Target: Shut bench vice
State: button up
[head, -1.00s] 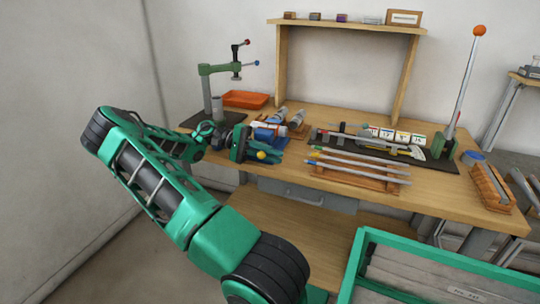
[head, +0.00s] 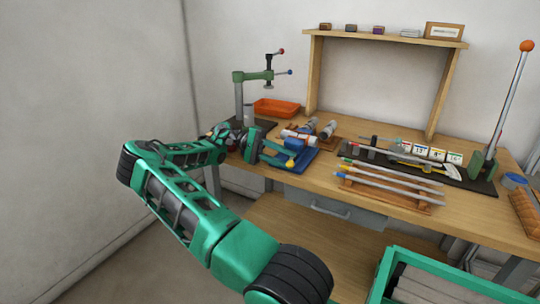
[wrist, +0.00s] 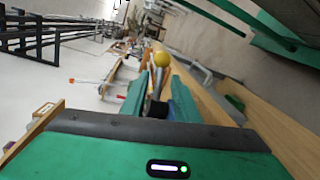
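The bench vice (head: 300,161) is a blue tool near the left front edge of the bench, partly hidden by my gripper. A yellow ball (head: 291,163) shows at its front; in the wrist view the yellow ball (wrist: 162,60) tops a grey bar. My gripper (head: 278,155) is at the vice's near left side. In the wrist view its two green fingers (wrist: 157,95) stand apart, with the bar and a dark part between them. I cannot tell whether either finger touches the bar. The gap between the vice jaws is not clear.
Grey-white cylinders (head: 310,128) lie just behind the vice. A rack of rods (head: 390,185) lies to the right. A green-framed cart (head: 440,265) is at the lower right.

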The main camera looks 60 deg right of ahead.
jog(key=shift+w+a+r, duration=0.1)
jog(key=shift+w+r, duration=0.05)
jog(key=shift+w, duration=1.1)
jog(key=shift+w+a+r, duration=0.1)
jog(key=shift+w+r, duration=0.05)
jog(key=shift+w, duration=1.05)
